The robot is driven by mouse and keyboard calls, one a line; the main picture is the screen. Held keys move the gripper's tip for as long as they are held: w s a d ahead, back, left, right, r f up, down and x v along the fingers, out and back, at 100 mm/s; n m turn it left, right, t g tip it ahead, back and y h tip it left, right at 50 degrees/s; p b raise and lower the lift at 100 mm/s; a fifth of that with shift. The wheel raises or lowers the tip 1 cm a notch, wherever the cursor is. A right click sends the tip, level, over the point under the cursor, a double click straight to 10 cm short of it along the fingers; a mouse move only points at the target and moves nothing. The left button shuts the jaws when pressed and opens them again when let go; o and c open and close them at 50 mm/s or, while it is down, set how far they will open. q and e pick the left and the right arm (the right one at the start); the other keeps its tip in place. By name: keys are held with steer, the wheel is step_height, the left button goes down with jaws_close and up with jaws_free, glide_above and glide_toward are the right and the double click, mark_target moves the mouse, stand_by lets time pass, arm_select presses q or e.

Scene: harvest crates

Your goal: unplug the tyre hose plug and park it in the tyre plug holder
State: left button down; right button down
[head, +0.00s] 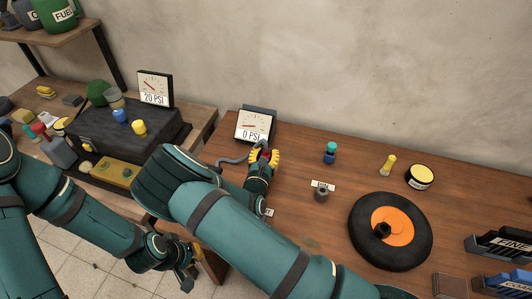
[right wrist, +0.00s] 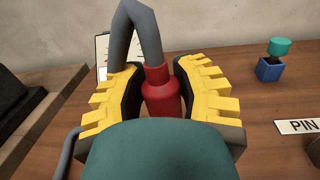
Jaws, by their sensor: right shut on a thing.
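A red plug (right wrist: 160,92) with a grey hose (right wrist: 137,35) bent over its top stands upright between the yellow-padded fingers of my right gripper (right wrist: 160,95), which is shut on it. In the head view, my right gripper (head: 264,155) is just in front of the 0 PSI gauge (head: 253,126), with the hose running to its left. The plug's lower end is hidden by my gripper. My left gripper (head: 190,266) hangs low beyond the bench's front edge, and its opening is unclear. I cannot make out a labelled tyre plug holder; a small white label (head: 269,212) shows partly behind my right arm.
A tyre (head: 362,232) with an orange hub lies on the bench. A grey socket (head: 321,196) stands by a PIN label (head: 322,185). A blue-and-teal piece (head: 329,153), a yellow peg (head: 388,165) and a yellow-topped tin (head: 420,176) stand behind. A 20 PSI gauge (head: 155,87) is left.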

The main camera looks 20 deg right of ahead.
steer(key=shift+f+b, duration=0.95)
steer(key=shift+f, duration=0.7)
steer(key=c, duration=0.6)
jaws_free()
steer(key=shift+o, duration=0.2)
steer(key=v, duration=1.2)
